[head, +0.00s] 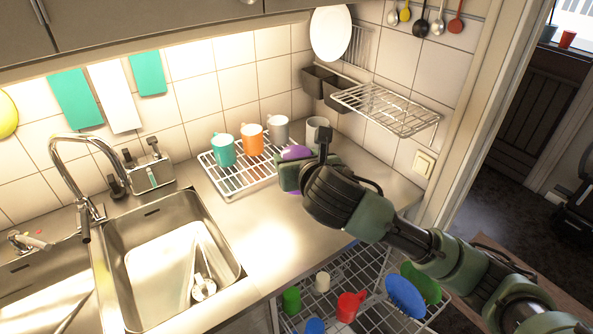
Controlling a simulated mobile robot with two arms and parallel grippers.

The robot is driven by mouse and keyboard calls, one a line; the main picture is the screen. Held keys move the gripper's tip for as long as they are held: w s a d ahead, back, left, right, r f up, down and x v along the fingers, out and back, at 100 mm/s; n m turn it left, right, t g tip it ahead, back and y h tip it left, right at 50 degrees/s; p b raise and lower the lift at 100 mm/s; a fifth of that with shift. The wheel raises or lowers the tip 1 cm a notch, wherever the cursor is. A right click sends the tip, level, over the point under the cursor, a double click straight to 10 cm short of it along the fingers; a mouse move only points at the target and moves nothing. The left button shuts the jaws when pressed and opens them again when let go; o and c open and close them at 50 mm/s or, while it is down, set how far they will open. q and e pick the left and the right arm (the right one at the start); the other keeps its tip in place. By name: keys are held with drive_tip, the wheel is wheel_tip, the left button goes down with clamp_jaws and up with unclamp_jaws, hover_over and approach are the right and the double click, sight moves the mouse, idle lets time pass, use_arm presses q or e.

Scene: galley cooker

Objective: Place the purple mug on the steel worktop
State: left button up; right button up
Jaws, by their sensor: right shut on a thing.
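The purple mug (296,152) is mostly hidden behind my right gripper; only purple patches show above and below the fingers. My right gripper (292,172) reaches in from the right and is shut on the purple mug. They are at the right end of the white wire rack, over the steel worktop (260,226). I cannot tell whether the mug touches the rack or the worktop. My left gripper is not in view.
The white wire rack (221,184) holds a teal mug (223,150), an orange mug (252,139) and a grey mug (278,129). A pale mug (317,129) stands behind my gripper. The sink (170,265) is left. Bare worktop lies in front of the rack.

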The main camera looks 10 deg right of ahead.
drive_tip(key=shift+w+r, duration=0.3)
drive_tip(key=shift+r, duration=0.1)
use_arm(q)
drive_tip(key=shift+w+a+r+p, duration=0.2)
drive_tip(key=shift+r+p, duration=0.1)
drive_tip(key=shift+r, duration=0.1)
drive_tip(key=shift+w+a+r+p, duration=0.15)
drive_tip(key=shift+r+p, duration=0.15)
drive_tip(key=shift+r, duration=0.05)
use_arm(e)
drive_tip(key=shift+w+f, duration=0.15)
drive_tip(key=shift+f, duration=9.75)
drive_tip(key=shift+f, duration=0.15)
drive_tip(key=o, duration=1.6)
drive_tip(key=shift+o, duration=0.2)
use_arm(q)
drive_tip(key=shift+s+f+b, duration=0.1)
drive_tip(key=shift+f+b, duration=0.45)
use_arm(e)
drive_tip(key=v, duration=1.2)
